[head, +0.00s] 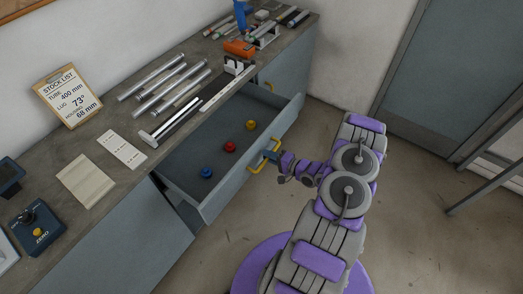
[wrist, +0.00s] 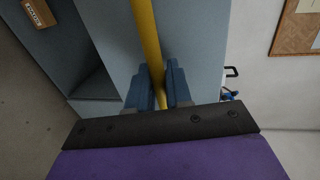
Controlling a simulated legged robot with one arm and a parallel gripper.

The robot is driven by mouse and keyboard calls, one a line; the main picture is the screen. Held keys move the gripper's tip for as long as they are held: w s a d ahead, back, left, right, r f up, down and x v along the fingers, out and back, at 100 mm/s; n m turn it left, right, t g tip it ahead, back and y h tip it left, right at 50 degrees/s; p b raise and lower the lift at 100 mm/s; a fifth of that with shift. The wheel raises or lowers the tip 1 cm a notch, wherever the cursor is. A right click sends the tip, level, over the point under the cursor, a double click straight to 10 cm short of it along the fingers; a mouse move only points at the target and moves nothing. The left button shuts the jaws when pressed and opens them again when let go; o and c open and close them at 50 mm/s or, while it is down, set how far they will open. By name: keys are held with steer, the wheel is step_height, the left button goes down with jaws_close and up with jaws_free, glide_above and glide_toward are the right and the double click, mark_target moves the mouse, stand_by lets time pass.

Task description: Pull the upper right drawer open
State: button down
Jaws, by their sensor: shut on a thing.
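The drawer (head: 209,209) stands pulled out from under the grey worktop in the head view, with its inside showing. A yellow bar handle (head: 257,169) is on its front. My gripper (head: 271,157) is at the right part of that handle. In the wrist view the blue fingers of my gripper (wrist: 160,88) are shut on the yellow handle (wrist: 148,40), one finger on each side. Blue (head: 206,173), red (head: 230,147) and yellow (head: 251,125) knob-like pieces stand in a row inside the drawer.
The worktop (head: 95,147) holds several metal tubes, a stock list board (head: 68,98), an orange tool (head: 239,48) and a dark blue device (head: 37,229). A stool or table leg (head: 483,181) stands at the right. Floor between is clear.

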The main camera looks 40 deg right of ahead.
steer(key=shift+s+a+f, duration=0.15)
steer(key=shift+s+f, duration=0.1)
steer(key=shift+s, duration=0.35)
steer(key=c, duration=1.2)
jaws_free()
steer(key=shift+w, duration=0.15)
steer(key=p+v, duration=0.1)
steer(key=v, duration=1.6)
steer(key=shift+s, duration=0.2)
